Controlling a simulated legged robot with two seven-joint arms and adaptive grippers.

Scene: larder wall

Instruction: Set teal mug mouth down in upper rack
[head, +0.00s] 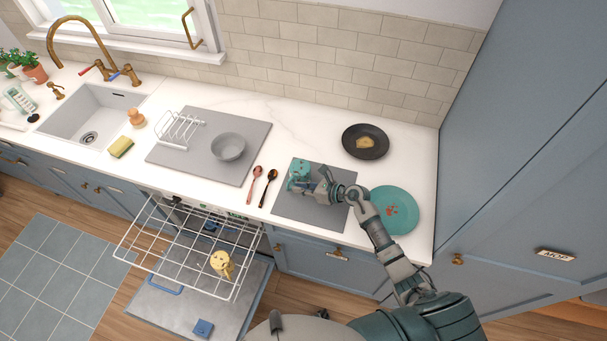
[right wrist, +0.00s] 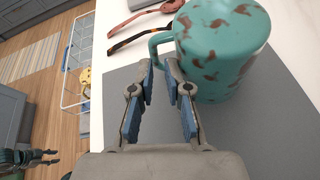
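My right gripper (head: 315,187) is at the mug's near right side. In the right wrist view its fingers (right wrist: 160,75) are apart, with the handle just beyond the tips and nothing clearly held. The white wire upper rack (head: 165,252) is pulled out below the counter. A dark gripper-like part, perhaps my left gripper (right wrist: 38,157), shows small at lower left.
A yellow mug (head: 221,263) sits in the rack's right part; the left part looks clear. A red spoon (head: 256,172) and black spoon (head: 269,174) lie left of the mat. A teal plate (head: 405,226) and dark pan (head: 352,146) are right. A grey bowl (head: 228,146) stands left.

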